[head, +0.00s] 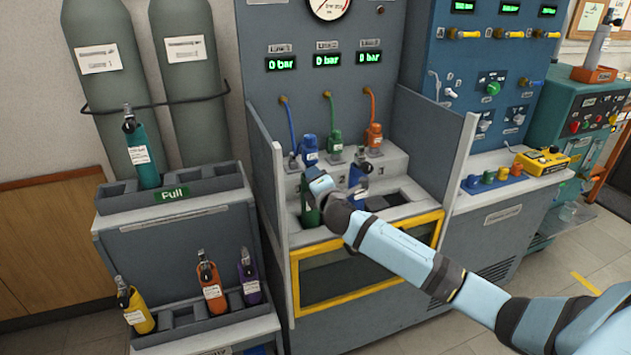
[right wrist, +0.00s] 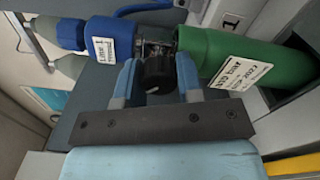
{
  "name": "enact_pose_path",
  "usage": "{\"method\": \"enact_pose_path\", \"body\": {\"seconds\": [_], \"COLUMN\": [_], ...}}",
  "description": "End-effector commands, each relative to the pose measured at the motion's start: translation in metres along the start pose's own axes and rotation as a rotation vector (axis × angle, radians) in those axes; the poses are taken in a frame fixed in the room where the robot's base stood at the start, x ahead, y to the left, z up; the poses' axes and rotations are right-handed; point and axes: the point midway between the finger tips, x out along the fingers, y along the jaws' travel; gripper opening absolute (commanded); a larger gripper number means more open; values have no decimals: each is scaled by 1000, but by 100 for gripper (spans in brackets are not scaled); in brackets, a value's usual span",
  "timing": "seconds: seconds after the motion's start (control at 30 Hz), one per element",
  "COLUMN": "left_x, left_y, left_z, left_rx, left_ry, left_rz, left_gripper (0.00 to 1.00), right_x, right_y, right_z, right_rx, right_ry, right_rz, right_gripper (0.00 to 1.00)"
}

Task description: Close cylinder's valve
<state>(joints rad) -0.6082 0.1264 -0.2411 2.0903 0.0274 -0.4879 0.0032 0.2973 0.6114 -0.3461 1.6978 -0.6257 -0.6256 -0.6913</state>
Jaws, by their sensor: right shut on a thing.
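The green cylinder (head: 308,213) stands in the left slot of the grey test bench, partly hidden by my right gripper (head: 320,185). In the right wrist view the cylinder (right wrist: 232,65) carries a white pressure label. Its black valve knob (right wrist: 154,74) sits on a metal neck between the cylinder and a blue connector (right wrist: 104,42). My right gripper (right wrist: 157,80) is shut on the knob, one finger on each side. My left gripper is not in view.
A dark blue cylinder (head: 357,175) stands in the bench beside it. Grey side panels (head: 437,138) flank the bay. Several line displays (head: 326,60) read 0 bar. A rack at left holds a teal cylinder (head: 143,155) above and yellow (head: 138,313), orange and purple cylinders below.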

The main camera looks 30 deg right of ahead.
Motion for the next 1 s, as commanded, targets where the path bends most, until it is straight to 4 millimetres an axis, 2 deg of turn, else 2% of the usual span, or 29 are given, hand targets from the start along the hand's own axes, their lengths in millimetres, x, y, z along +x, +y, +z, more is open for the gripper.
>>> {"method": "enact_pose_path", "body": {"seconds": [0.6,1.0], "left_x": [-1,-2], "left_y": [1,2], "left_z": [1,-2], "left_rx": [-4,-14], "left_ry": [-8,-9], "left_rz": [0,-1], "left_gripper": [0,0], "right_x": [0,0], "right_y": [1,2], "right_z": [0,1], "right_rx": [568,783], "right_ry": [0,0], "right_rz": [-2,-1], "right_gripper": [10,10]}}
